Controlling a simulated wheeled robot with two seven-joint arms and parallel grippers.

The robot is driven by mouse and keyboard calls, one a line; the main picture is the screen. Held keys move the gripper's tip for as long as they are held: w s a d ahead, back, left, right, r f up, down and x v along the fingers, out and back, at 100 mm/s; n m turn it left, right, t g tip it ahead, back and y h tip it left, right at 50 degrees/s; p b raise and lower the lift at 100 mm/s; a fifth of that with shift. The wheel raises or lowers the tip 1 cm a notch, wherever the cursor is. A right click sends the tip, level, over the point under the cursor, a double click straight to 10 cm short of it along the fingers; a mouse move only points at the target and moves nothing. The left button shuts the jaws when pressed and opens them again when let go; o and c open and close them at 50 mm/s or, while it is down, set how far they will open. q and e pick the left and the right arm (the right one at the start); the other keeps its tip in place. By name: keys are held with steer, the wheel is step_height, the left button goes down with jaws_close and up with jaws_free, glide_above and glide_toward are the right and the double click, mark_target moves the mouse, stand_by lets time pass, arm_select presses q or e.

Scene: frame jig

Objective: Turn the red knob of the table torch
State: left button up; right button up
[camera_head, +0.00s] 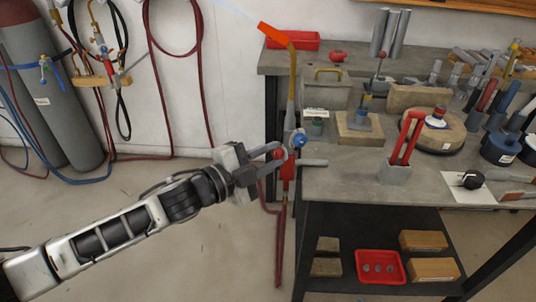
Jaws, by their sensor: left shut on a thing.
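The table torch (291,95) stands upright at the left edge of the workbench, with a brass-coloured neck bending up to the left. Its blue knob (300,140) faces right of the stem. The red knob (279,154) is on the left side, mostly hidden by the fingers. My left gripper (279,152) comes in from the left, its curved fingers closed at the red knob. An orange-red piece (275,36) shows at the top of the neck, with a pale streak running up-left from it. My right gripper is out of view.
The grey workbench (340,185) carries a red-handled tool in a block (406,140), a round turntable (440,135) and several tools. A lower shelf holds a red tray (380,281) and blocks. Gas cylinders (50,85) and hoses stand at left. The floor before the bench is clear.

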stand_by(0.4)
arm_select(q)
steer(key=o, duration=1)
steer(key=b+v, duration=0.2)
steer(key=v, duration=1.4)
steer(key=shift+d, duration=0.1)
steer(key=shift+f, duration=0.1)
